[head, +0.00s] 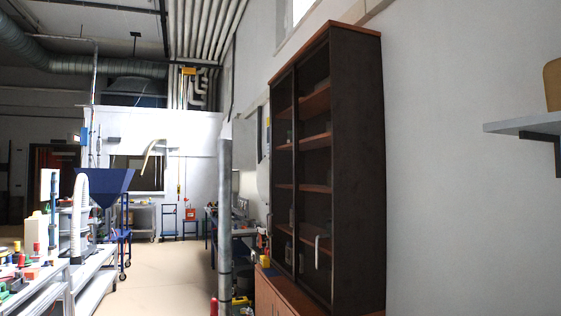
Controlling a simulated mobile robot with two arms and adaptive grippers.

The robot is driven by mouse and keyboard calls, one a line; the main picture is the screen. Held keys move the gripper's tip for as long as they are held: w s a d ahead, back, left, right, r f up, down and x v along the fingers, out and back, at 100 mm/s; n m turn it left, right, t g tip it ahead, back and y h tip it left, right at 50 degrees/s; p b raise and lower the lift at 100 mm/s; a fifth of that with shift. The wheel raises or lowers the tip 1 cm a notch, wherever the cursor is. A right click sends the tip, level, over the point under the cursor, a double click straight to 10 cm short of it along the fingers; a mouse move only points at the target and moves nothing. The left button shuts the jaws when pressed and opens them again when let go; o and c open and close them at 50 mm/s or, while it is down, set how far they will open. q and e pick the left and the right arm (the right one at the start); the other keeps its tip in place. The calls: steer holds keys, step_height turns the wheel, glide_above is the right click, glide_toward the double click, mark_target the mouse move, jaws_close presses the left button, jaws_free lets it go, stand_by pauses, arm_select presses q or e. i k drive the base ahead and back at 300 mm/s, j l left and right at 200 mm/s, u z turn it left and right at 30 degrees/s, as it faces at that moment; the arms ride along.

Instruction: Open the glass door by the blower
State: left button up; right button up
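A tall dark cabinet (357,150) with reddish-brown trim stands against the right wall. Its front has two tall framed doors that look like glass, with shelves and small items showing dimly behind them. The nearer glass door (314,190) appears shut and has a pale vertical handle (317,252) low on it. The farther glass door (283,170) also appears shut. I cannot pick out the blower for certain. Neither of my grippers is in view.
A wooden lower cabinet (272,296) is under the tall one. A grey vertical post (225,200) stands left of it. Cluttered white benches (45,285) and a blue hopper (104,185) are on the left. Clear floor (165,275) lies between. A wall shelf (520,125) juts out at right.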

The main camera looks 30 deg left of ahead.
mark_target(293, 276)
steer(key=i+j+u, duration=0.15)
steer(key=j, duration=0.25)
steer(key=i+j+u, duration=0.2)
steer(key=j, duration=0.15)
steer(key=i+j+u, duration=0.2)
steer(key=j+u, duration=0.2)
steer(key=i+j+u, duration=0.6)
steer(key=u, duration=0.2)
steer(key=i+j+u, duration=0.2)
steer(key=i+u, duration=0.2)
steer(key=i+j, duration=0.15)
steer(key=i, duration=0.55)
steer(key=i+j, duration=0.2)
steer(key=i, duration=0.5)
steer(key=i+z, duration=0.2)
